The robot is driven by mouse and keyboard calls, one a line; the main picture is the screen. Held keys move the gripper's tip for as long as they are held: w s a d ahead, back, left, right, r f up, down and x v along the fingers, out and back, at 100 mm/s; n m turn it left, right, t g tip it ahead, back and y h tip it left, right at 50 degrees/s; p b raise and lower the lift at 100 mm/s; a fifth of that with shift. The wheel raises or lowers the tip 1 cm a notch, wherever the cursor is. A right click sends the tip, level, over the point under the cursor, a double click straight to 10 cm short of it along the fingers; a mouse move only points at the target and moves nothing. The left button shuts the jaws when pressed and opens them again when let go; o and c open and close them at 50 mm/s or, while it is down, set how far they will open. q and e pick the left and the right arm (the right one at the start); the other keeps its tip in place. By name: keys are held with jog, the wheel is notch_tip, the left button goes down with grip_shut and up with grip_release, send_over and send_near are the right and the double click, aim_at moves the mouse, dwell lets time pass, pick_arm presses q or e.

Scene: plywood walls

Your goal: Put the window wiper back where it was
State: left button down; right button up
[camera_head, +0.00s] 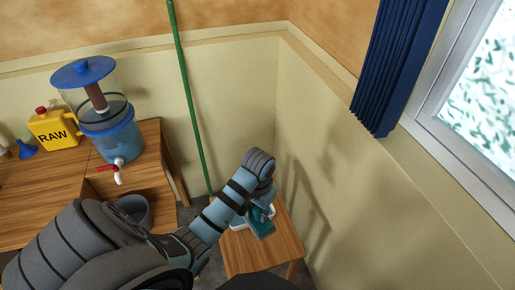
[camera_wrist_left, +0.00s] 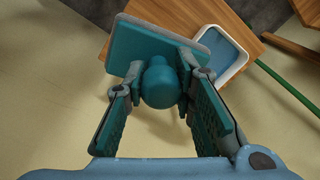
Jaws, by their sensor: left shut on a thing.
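The window wiper (camera_head: 262,225) is teal, with a flat rectangular head and a rounded handle. My left gripper (camera_head: 262,203) is shut on it above the small wooden table (camera_head: 262,255) in the corner. In the left wrist view, the wiper's handle (camera_wrist_left: 160,84) is between the two fingers and its flat head lies beyond them. A white-rimmed tray (camera_head: 238,226) with a blue inside is on the small table, partly hidden by my arm and the wiper. The tray (camera_wrist_left: 243,62) shows beside the wiper head in the wrist view. I cannot tell whether the wiper touches the table. My right gripper is not in view.
A green pole (camera_head: 190,100) leans on the wall behind the small table. At left, a wooden bench (camera_head: 45,190) holds a blue water dispenser (camera_head: 115,140) and a yellow RAW can (camera_head: 53,130). A blue curtain (camera_head: 395,70) hangs by the window at right.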

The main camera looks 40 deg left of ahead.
aim_at(259, 222)
pick_arm(q)
jog(key=shift+r+m, duration=0.3)
jog(key=shift+m, duration=0.6)
jog(key=shift+s+f+m, duration=0.1)
jog(key=shift+f+m, duration=0.1)
jog(key=shift+m, duration=0.4)
jog(key=shift+y, duration=0.3)
notch_tip(259, 222, down, 20)
jog(key=b, duration=0.6)
jog(key=shift+r+b, duration=0.15)
jog(key=shift+b, duration=0.2)
jog(key=c, duration=1.3)
grip_release()
jog(key=shift+c, duration=0.2)
jog(key=r+p, duration=0.1)
jog(key=r, duration=0.3)
jog(key=r+p, duration=0.2)
jog(key=r, duration=0.2)
jog(key=r+p, duration=0.2)
jog(key=r, duration=0.2)
jog(key=shift+d+r, duration=0.1)
jog(key=shift+d, duration=0.3)
jog(key=shift+s, duration=0.1)
